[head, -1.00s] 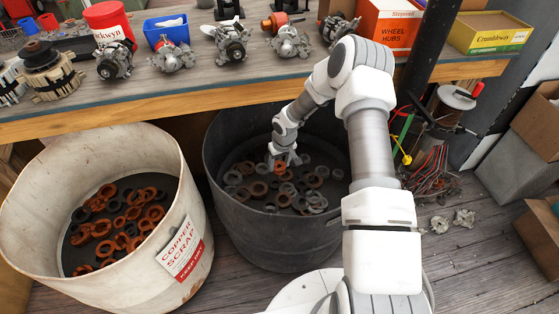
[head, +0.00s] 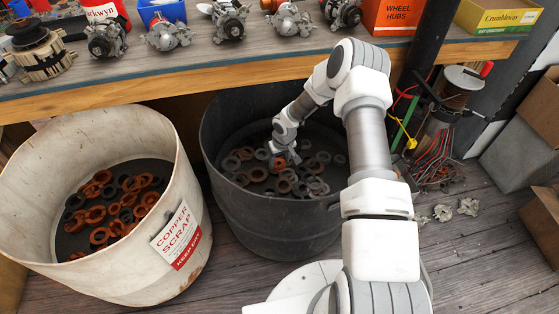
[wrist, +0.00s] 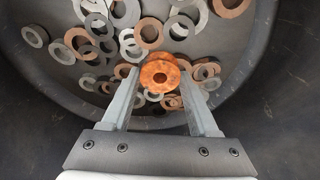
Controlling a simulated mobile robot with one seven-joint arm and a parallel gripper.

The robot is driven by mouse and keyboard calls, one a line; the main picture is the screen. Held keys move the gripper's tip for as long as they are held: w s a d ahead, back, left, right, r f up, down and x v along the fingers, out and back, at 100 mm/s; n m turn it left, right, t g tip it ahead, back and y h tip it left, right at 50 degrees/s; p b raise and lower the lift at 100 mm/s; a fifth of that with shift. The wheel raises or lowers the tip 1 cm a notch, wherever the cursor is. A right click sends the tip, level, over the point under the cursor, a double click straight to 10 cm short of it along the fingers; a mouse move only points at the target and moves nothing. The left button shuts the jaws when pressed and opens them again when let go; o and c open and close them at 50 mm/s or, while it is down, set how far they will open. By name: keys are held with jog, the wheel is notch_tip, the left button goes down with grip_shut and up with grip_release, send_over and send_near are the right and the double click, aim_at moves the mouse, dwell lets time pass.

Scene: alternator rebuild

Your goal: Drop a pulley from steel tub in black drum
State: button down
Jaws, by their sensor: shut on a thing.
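My gripper (head: 281,160) reaches down into the black drum (head: 275,222), above its floor of loose rings. The pale tub (head: 95,265), the only other tub in view, stands left of the drum and holds orange and dark rings.
A wooden bench (head: 230,70) with alternators and boxes runs behind and above the drum. A black post (head: 428,60) stands at right, beside a cluster of wires (head: 437,165). Cardboard boxes (head: 530,125) are stacked at far right.

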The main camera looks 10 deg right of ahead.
jog(key=shift+c, duration=0.4)
grip_release()
jog(key=s+r+p, duration=0.3)
jog(key=r+p, duration=0.2)
jog(key=r, duration=1.2)
jog(key=shift+d, duration=0.45)
